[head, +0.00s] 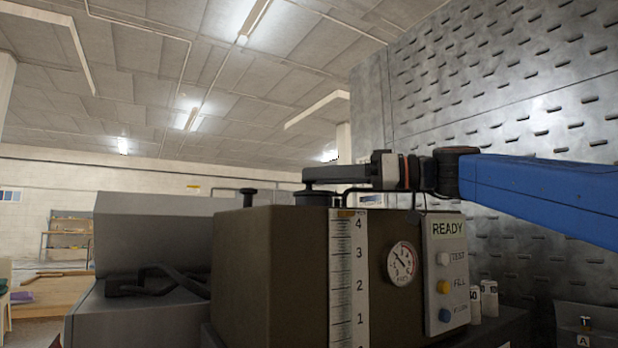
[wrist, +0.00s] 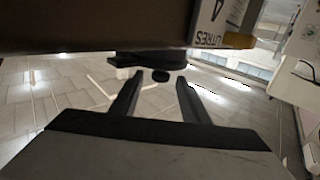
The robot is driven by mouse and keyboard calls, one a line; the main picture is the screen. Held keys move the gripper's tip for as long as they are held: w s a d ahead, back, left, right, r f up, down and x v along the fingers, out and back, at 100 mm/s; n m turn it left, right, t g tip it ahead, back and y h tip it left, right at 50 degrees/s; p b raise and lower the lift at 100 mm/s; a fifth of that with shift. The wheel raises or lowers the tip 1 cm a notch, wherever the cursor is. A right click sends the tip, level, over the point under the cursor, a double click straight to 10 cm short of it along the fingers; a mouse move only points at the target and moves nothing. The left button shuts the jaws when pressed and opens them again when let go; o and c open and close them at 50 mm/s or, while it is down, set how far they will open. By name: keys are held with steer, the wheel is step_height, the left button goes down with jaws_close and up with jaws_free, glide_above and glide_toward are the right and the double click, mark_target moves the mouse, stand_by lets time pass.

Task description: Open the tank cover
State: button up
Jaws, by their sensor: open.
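The tank (head: 270,265) is a dark brown box with a white litre scale on its front. A dark round piece (head: 316,199), probably the cover, sits on its top. It looks flat and closed. My gripper (head: 312,178) reaches in from the right just above it, level with the tank top. In the wrist view, which looks upside down, my gripper (wrist: 159,77) has its two dark fingers apart. A small black knob (wrist: 161,76) shows between the fingertips, with a dark disc (wrist: 150,59) against the tank edge. I cannot tell whether the fingers touch the knob.
A black knob (head: 249,193) stands on the tank's left end. A pressure gauge (head: 401,263) and a READY panel (head: 445,270) with buttons are on the front. A grey machine (head: 140,250) stands at left. A perforated metal wall (head: 500,110) rises at right.

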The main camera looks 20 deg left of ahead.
steer(key=shift+s+a, duration=0.15)
steer(key=shift+a, duration=1.25)
jaws_close()
